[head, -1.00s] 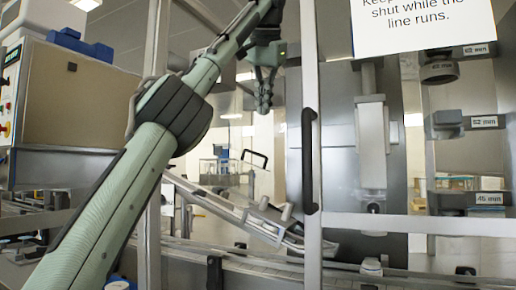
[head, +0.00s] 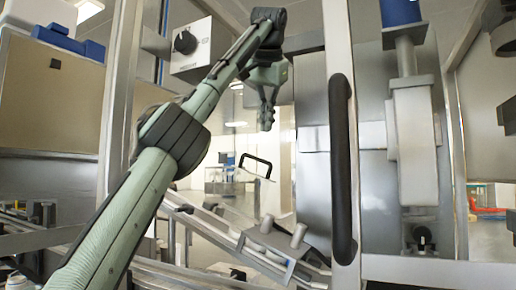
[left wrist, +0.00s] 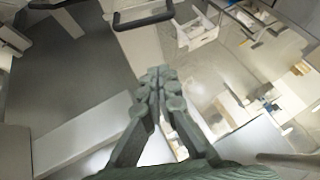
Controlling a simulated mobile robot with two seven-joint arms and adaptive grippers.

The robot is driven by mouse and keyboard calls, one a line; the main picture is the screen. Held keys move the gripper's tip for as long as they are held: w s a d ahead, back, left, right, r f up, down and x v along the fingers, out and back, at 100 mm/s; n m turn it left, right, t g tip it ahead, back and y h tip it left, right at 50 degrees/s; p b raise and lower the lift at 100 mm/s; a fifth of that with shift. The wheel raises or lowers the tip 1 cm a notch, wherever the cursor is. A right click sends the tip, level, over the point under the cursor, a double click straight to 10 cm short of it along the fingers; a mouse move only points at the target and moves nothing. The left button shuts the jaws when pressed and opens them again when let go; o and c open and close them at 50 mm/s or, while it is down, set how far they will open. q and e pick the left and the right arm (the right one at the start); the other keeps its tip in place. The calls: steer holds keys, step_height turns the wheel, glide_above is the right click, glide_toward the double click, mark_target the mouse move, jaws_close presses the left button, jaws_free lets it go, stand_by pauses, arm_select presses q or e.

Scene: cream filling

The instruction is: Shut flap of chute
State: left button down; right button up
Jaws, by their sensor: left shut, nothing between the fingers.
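The metal chute (head: 225,232) slopes down to the right behind the frame, with rounded fittings (head: 298,236) near its lower end. A black loop handle (head: 256,163) stands above the chute. My right gripper is not in view.
An upright post with a long black door handle (head: 342,170) stands right of my left arm. A grey cylinder unit (head: 415,145) is farther right. A control box with a black knob (head: 186,45) is behind my arm. A beige cabinet (head: 50,95) stands at left.

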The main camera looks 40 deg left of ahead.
mark_target(257, 159)
arm_select(q)
steer(key=x, duration=0.8)
steer(key=s+b, duration=0.1)
steer(key=s, duration=0.1)
steer(key=s+d+b, duration=0.1)
steer(key=s, duration=0.1)
steer(key=shift+f, duration=0.15)
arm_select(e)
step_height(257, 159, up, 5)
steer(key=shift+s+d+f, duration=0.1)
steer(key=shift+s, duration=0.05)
